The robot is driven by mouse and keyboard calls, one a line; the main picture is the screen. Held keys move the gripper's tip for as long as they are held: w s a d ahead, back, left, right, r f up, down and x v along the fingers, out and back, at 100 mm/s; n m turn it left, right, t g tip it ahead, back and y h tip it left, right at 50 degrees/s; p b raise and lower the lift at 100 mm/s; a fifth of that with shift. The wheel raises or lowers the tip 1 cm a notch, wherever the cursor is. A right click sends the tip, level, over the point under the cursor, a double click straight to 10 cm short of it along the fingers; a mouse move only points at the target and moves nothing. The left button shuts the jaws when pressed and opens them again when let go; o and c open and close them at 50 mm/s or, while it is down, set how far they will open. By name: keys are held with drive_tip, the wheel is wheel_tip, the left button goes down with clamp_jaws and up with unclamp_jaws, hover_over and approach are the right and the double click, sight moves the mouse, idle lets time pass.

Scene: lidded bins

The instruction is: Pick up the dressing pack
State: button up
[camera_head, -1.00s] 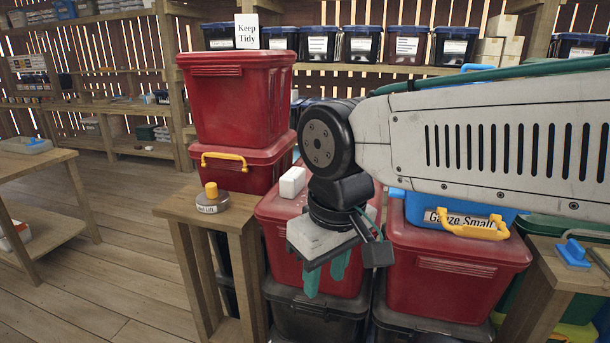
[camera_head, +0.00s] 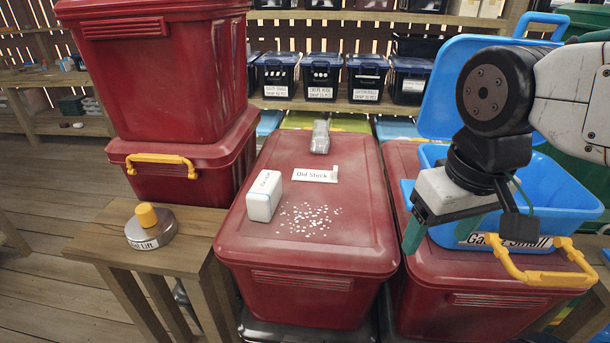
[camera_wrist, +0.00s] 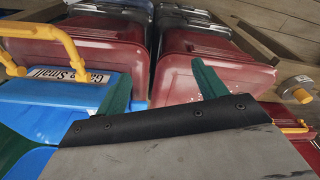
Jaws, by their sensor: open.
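A small white box (camera_head: 264,196) with a faint label stands on the lid of the middle red bin (camera_head: 335,246) in the head view; it looks like the dressing pack, but I cannot read its label surely. My gripper (camera_head: 462,228) is to the right of it, in front of the blue bin (camera_head: 566,192) labelled "Gauze Small". The two green fingers are apart with nothing between them. In the wrist view my gripper (camera_wrist: 163,86) shows both fingers spread above the red bins. I cannot make out the white box there.
A clear wrapped item (camera_head: 320,137), an "Old Stock" sign (camera_head: 316,174) and scattered white bits (camera_head: 308,218) lie on the same lid. Stacked red bins (camera_head: 165,75) rise at the left. A blue lid (camera_head: 465,70) stands open behind my gripper.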

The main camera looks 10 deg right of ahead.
drive_tip(key=w+a+f+n+t+h, duration=0.1)
drive_tip(key=w+a+n+h, duration=0.15)
drive_tip(key=w+n, duration=0.5)
drive_tip(key=w+a+n+t+h, duration=0.1)
drive_tip(key=w+n+t+h, duration=0.15)
drive_tip(key=w+n, duration=0.5)
drive_tip(key=n+t, duration=0.7)
drive_tip(key=n, duration=0.8)
approach(264, 184)
drive_tip(key=w+d, duration=0.2)
drive_tip(key=shift+w+a+f+n+h, duration=0.3)
drive_tip(key=shift+w+a+f, duration=0.15)
drive_tip(key=shift+a+f, duration=0.1)
drive_tip(key=x, duration=0.7)
drive_tip(key=shift+w+f, duration=0.15)
drive_tip(key=shift+f, duration=0.15)
drive_tip(key=c, duration=1.1)
